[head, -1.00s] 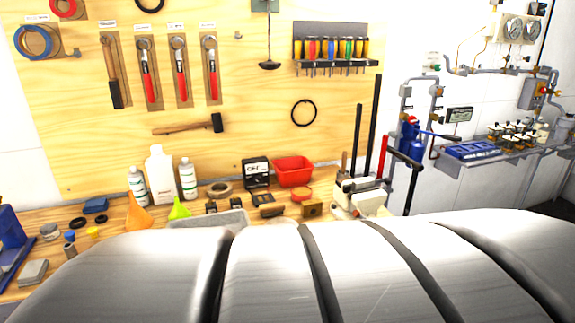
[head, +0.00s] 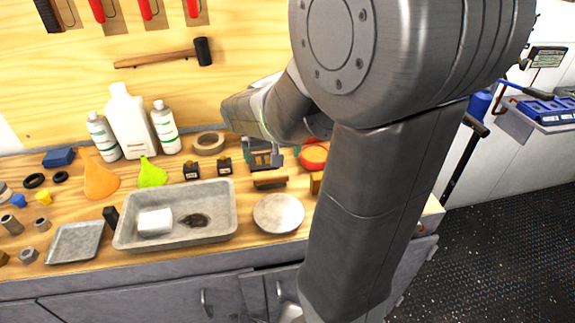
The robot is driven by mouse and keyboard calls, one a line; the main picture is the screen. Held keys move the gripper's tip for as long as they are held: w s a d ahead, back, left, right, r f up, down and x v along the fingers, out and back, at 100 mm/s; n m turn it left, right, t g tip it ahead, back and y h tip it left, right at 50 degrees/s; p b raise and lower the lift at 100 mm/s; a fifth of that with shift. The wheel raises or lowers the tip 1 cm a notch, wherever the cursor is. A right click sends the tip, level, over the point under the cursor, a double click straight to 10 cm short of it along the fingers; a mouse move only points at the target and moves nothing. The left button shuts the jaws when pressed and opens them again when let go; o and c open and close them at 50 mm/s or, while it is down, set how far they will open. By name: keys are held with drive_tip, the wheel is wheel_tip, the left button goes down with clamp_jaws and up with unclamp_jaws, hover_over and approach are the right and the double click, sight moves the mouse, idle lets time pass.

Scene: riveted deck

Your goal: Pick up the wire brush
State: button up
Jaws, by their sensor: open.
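A small brown block with a dark underside (head: 269,181) lies on the wooden bench, right of the tray and behind a pale round disc. It looks like the wire brush, but its bristles are too small to make out. My gripper (head: 262,158) shows only in part below my wrist, just behind the brown block and apart from it in the picture. It is open, and nothing shows in it. My arm hides much of the bench's right part.
A grey metal tray (head: 178,238) holding a white block stands left of a pale round disc (head: 279,213). White bottles (head: 131,122), a tape roll (head: 208,143) and small black boxes (head: 191,170) stand behind. A red-orange round item (head: 314,157) sits beside my arm.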

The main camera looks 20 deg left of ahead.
sight(271, 174)
drive_tip(key=x, duration=0.7)
drive_tip(key=shift+s+f, duration=0.15)
drive_tip(key=shift+f, duration=0.15)
drive_tip(key=shift+w+x, duration=0.2)
drive_tip(key=shift+x, duration=2.7)
drive_tip(key=shift+r, duration=0.15)
drive_tip(key=c, duration=0.6)
wheel_tip(271, 174, up, 10)
drive_tip(key=shift+r+p, duration=0.1)
drive_tip(key=shift+p, duration=0.2)
drive_tip(key=shift+c, duration=0.2)
drive_tip(key=shift+a, duration=0.1)
drive_tip(key=shift+o, duration=1.1)
drive_tip(key=shift+c, duration=0.4)
